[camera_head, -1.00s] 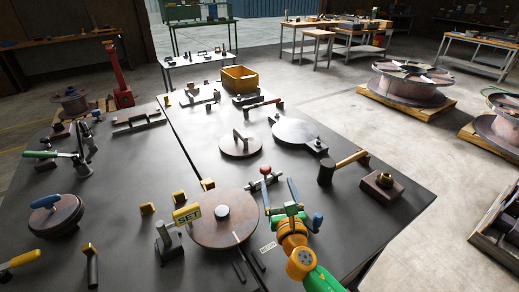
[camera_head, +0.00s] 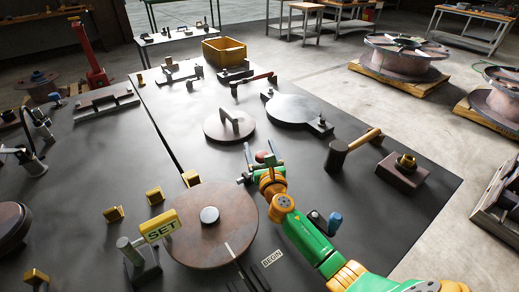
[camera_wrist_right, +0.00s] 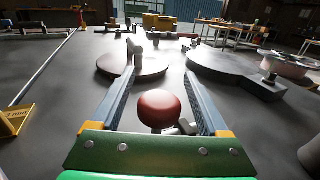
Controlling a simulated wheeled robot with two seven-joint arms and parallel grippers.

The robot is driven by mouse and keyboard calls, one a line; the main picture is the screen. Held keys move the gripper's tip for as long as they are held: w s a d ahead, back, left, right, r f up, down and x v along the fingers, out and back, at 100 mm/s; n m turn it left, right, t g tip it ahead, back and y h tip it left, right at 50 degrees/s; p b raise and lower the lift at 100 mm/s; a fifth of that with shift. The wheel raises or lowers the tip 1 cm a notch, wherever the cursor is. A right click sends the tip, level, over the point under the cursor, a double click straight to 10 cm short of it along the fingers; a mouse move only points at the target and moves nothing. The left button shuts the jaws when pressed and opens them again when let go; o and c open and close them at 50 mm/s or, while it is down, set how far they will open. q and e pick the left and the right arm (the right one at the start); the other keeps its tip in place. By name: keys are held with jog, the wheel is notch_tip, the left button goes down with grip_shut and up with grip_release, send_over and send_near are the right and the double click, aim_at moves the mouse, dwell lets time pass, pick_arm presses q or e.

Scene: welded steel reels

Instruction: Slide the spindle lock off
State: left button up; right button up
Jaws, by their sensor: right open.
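A small fitting with a dark red round knob (camera_head: 261,156) stands on the table beyond the rusty disc; it may be the spindle lock, but I cannot be sure. My right gripper (camera_head: 259,149) reaches over it, open. In the right wrist view the red knob (camera_wrist_right: 160,108) sits between the two spread fingers, with a visible gap on each side; a short metal piece shows beside it. The rusty disc (camera_head: 190,245) lies flat with a grey spindle stub (camera_head: 209,215) at its middle. My left gripper is out of view.
A yellow SET sign (camera_head: 160,228) on a grey post stands left of the rusty disc. A blue-knobbed part (camera_head: 335,222) is close to my right forearm. Small gold-faced blocks stand left.

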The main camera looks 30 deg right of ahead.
jog(key=shift+w, duration=0.15)
jog(key=shift+r, duration=0.1)
jog(key=shift+c, duration=0.2)
grip_shut()
dwell(1.1)
